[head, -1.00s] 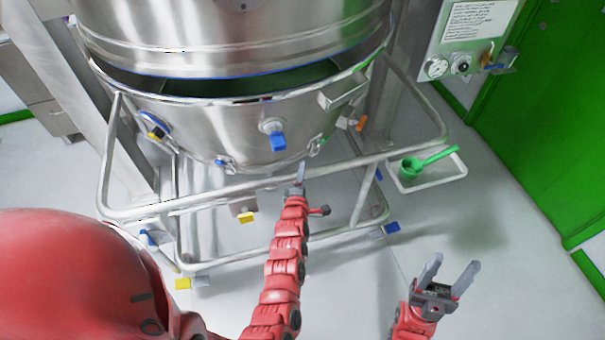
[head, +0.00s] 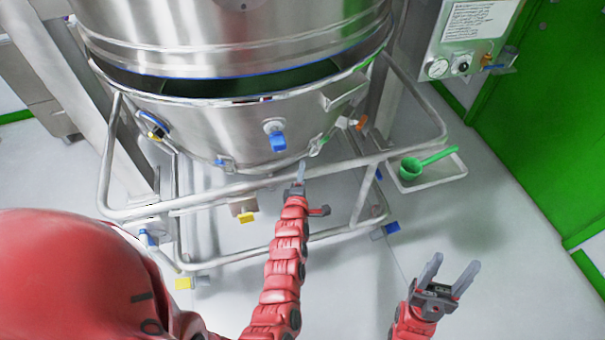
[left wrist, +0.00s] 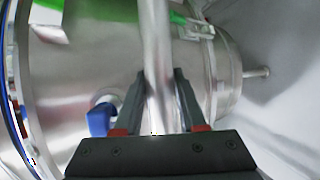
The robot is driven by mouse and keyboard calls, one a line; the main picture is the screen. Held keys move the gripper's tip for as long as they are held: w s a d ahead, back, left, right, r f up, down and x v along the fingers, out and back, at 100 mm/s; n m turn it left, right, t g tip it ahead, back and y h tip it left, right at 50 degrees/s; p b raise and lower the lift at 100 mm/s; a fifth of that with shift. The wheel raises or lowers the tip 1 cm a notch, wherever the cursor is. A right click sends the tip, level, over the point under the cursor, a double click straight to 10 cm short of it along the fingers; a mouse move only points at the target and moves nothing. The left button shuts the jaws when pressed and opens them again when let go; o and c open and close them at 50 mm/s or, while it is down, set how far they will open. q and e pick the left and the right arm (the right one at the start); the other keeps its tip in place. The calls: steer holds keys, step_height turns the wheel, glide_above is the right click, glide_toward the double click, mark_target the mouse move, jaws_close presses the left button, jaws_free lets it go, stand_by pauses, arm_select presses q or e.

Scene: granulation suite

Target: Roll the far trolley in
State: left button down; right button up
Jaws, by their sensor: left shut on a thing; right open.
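The trolley is a steel tube frame (head: 232,187) carrying a round steel bowl (head: 190,118) with a blue-handled valve (head: 275,138). It stands below a large steel vessel (head: 230,45), with a dark gap between bowl rim and vessel on the near side. My left gripper (head: 300,172) is shut on the front rail of the frame. In the left wrist view the rail (left wrist: 158,60) runs between the fingers (left wrist: 157,100), with the bowl (left wrist: 85,70) behind. My right gripper (head: 447,277) is open and empty, apart from the trolley at the lower right.
A small tray (head: 452,172) with a green scoop (head: 425,162) is at the frame's right side. A panel with a gauge (head: 438,68) is at upper right, near a green door (head: 560,130). Steel columns flank the trolley. Pale floor (head: 510,270) is clear at right.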

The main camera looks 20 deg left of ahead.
arm_select(q)
steer(key=shift+f, duration=0.1)
stand_by(0.3)
steer(key=shift+w+a+b, duration=0.15)
steer(key=shift+b, duration=0.2)
steer(key=w+a+b, duration=0.1)
steer(key=w, duration=0.1)
steer(key=shift+w+a+b, duration=0.35)
steer(key=shift+w, duration=0.05)
steer(key=c, duration=0.8)
jaws_free()
steer(key=shift+c, duration=0.2)
steer(key=o, duration=0.3)
steer(key=shift+s+r, duration=0.2)
steer(key=shift+r, duration=0.05)
steer(key=shift+o, duration=0.2)
steer(key=shift+f, duration=0.15)
